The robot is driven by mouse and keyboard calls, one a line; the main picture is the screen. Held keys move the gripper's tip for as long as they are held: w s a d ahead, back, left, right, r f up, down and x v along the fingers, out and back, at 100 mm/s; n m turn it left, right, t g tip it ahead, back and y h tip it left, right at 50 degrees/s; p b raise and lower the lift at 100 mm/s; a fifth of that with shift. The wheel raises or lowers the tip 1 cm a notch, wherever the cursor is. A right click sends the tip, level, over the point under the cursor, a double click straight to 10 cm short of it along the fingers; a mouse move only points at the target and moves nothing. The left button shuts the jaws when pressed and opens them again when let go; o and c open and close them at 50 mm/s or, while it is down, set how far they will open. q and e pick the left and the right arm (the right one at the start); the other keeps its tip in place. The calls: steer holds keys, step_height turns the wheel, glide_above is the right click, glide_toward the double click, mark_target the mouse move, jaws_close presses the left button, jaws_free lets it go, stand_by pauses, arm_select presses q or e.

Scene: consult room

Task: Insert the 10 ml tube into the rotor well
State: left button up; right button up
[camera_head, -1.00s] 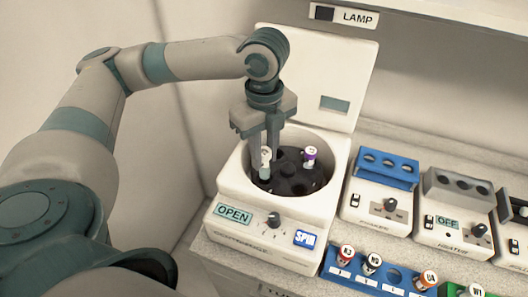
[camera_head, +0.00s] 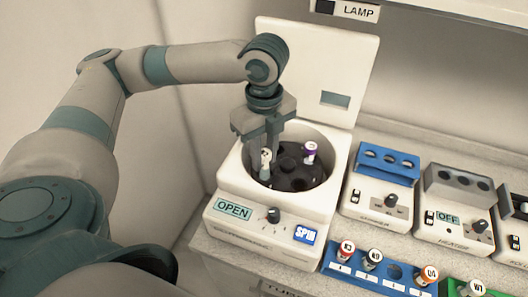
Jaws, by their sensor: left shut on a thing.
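My left gripper (camera_head: 264,143) reaches down into the open bowl of the white centrifuge (camera_head: 228,185) and is shut on a tube with a white cap (camera_head: 266,157). The tube is upright at the left side of the dark rotor (camera_head: 293,178). Its lower end is hard to see, so I cannot tell how deep it sits in a well. A purple-capped tube (camera_head: 310,150) stands in the rotor on the far right side. The centrifuge lid (camera_head: 320,70) is raised, and its display reads OPEN. My right gripper is not in view.
To the right stand a blue-topped device (camera_head: 385,165) and a grey-topped heater (camera_head: 455,190). A blue rack (camera_head: 345,270) with several capped tubes lies in front, beside a green rack (camera_head: 455,292). A shelf marked LAMP (camera_head: 357,13) hangs above.

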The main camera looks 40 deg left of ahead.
arm_select(q)
steer(key=shift+f, duration=1)
steer(key=shift+f+b, duration=0.25)
steer(key=shift+b, duration=0.05)
steer(key=o, duration=1.1)
steer(key=shift+r, duration=0.1)
